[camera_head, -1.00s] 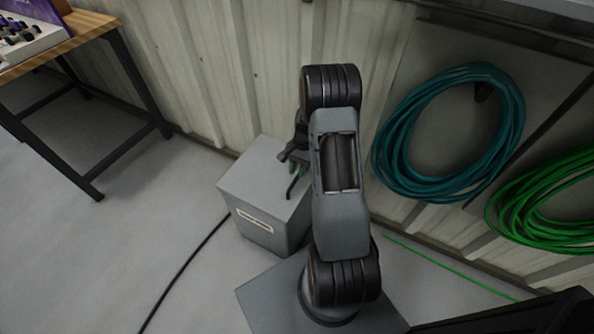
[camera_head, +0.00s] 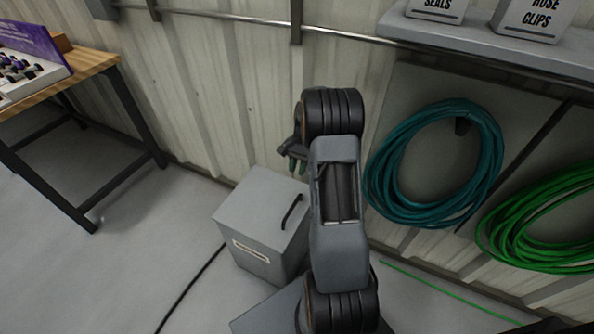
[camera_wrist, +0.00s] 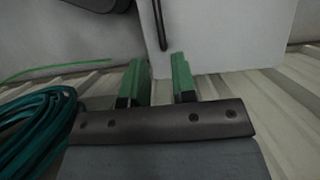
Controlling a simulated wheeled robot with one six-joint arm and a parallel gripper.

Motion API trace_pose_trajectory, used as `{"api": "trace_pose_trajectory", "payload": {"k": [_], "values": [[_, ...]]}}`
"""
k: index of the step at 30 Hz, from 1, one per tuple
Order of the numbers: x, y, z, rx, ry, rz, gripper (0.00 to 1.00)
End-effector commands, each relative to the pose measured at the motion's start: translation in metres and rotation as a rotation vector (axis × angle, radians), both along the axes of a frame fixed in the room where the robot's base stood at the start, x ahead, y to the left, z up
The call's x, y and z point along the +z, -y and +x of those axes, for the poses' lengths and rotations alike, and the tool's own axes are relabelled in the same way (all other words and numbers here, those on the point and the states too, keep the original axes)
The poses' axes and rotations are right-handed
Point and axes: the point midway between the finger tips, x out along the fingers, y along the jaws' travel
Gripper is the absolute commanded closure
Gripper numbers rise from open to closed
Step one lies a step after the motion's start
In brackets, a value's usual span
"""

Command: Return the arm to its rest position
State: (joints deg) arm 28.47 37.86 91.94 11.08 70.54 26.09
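My gripper (camera_head: 296,160) is partly hidden behind my raised arm in the head view, above and behind the grey box. In the wrist view its two green fingers (camera_wrist: 159,82) stand apart with nothing between them. The grey box (camera_head: 248,215) has a black handle (camera_head: 291,212) on its top and a pale label on its front. In the wrist view a pale box face (camera_wrist: 225,35) and the dark handle (camera_wrist: 160,22) show beyond the fingertips.
A teal hose coil (camera_head: 378,192) and a green hose coil (camera_head: 545,225) hang on the wall at right. A shelf (camera_head: 480,42) with labelled bins is above them. A wooden-topped bench (camera_head: 95,65) stands at left. A black cable (camera_head: 190,285) crosses the open floor.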

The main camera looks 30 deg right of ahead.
Motion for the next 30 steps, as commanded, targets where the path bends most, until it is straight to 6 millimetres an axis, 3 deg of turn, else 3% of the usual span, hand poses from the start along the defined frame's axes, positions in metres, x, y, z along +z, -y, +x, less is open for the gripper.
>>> {"api": "trace_pose_trajectory", "payload": {"k": [17,20,23,30], "values": [[-0.001,0.001,0.002,0.037,0.025,-0.002,0.75],[-0.017,-0.003,-0.016,0.123,0.026,0.004,0.75],[0.011,-0.017,-0.034,0.234,0.068,-0.02,0.75],[0.129,-0.075,-0.074,0.547,0.221,-0.122,0.75]]}}
